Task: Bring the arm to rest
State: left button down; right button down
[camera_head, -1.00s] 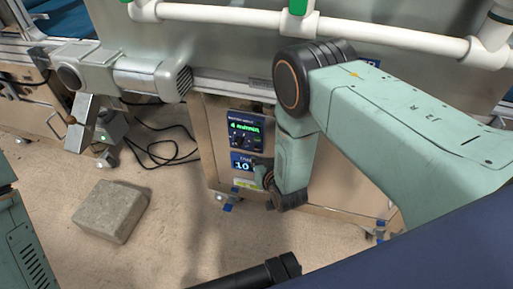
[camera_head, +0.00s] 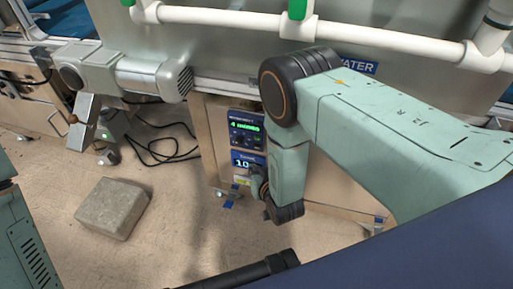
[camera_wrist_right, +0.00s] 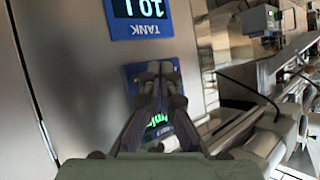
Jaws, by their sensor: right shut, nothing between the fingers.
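My right arm (camera_head: 400,140) comes in from the right in the head view, its forearm bent down in front of the metal cabinet. My right gripper (camera_head: 257,182) is small and partly hidden by the wrist, near the tank display (camera_head: 243,162). In the right wrist view the two fingers of the right gripper (camera_wrist_right: 158,78) are together, with nothing held between them. Behind them are a blue-framed display with green text, partly covered, and the tank display (camera_wrist_right: 140,15). I cannot tell whether the fingertips touch the panel. My left gripper is not in view.
The metal cabinet (camera_head: 340,195) stands behind the arm, under a white pipe (camera_head: 400,40) and a blue water sign (camera_head: 357,66). A grey block (camera_head: 112,208) lies on the floor at left, with black cables (camera_head: 160,155) behind it. The floor between block and cabinet is clear.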

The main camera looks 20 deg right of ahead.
jog(key=s+d+f+n+g+p, duration=0.1)
jog(key=s+d+g, duration=0.15)
jog(key=s, duration=0.45)
jog(key=s+d+f+g, duration=0.1)
jog(key=s+g, duration=0.2)
jog(key=s, duration=0.4)
jog(key=s+d+f+n+g+p, duration=0.1)
jog(key=s+f+g, duration=0.15)
jog(key=s, duration=0.55)
jog(key=s+d+r+g+p, duration=0.2)
jog(key=s+r+g+p, duration=0.1)
jog(key=s+r, duration=0.9)
jog(key=shift+s+g+h, duration=0.4)
jog(key=shift+s+g, duration=0.1)
jog(key=shift+g, duration=0.2)
jog(key=shift+f, duration=0.1)
jog(key=shift+s, duration=0.1)
